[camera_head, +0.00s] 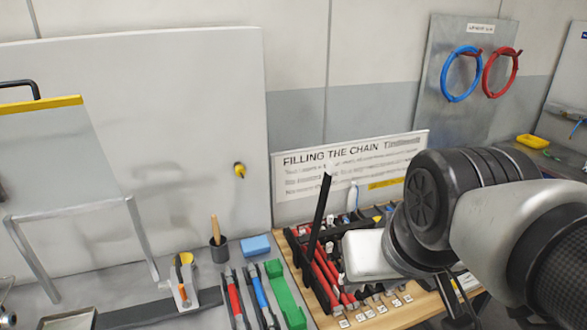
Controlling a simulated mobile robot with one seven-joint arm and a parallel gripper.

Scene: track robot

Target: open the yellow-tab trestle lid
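At the left, a pale grey panel (55,150) has a yellow strip (40,105) along its top edge and a black handle (22,85) above it. It leans upright over a grey metal tube frame (70,210). I take it to be the yellow-tab trestle lid, though its hinge and lower edge are not clear. My arm reaches in from the right. The pale block at its end, my gripper (368,256), is over the tool rack, far to the right of the panel. Its fingers cannot be made out clearly.
A large white board (170,120) with a small yellow knob (239,170) stands behind. Pliers, a green tool (284,295), a blue block (256,246) and a dark cup (219,250) crowd the bench. A rack of red-handled tools (325,275) lies below my gripper.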

